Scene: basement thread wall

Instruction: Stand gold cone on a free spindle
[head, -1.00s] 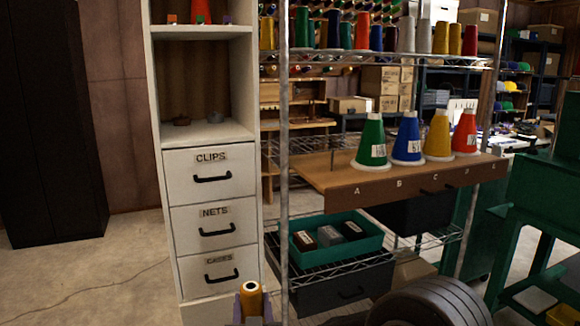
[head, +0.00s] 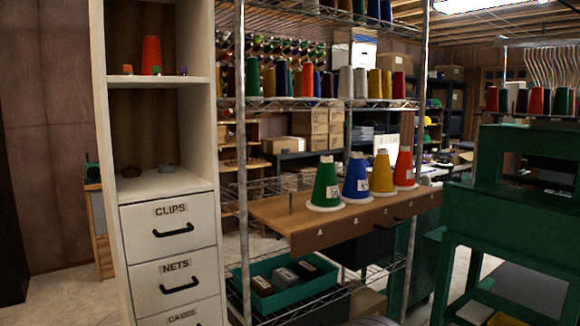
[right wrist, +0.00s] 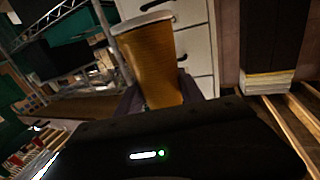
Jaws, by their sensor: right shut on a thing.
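My right gripper (right wrist: 160,96) is shut on a gold cone (right wrist: 150,55) in the right wrist view; its wide, pale-rimmed end points away from my palm. Neither gripper shows in the head view. A brown wooden spindle board (head: 345,228) rests on the wire rack. A bare thin spindle (head: 291,203) stands at its left end, above a letter A. To its right stand a green cone (head: 326,185), a blue cone (head: 356,177), a yellow cone (head: 382,174) and a red cone (head: 404,169), all upright. Any spindles under these cones are hidden.
A metal rack post (head: 242,150) rises just left of the board. A white cabinet (head: 165,200) with drawers stands left of it. A teal tray (head: 285,283) of dark blocks sits below. A wire shelf (head: 320,104) with more cones hangs above. Green steel furniture (head: 510,185) stands right.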

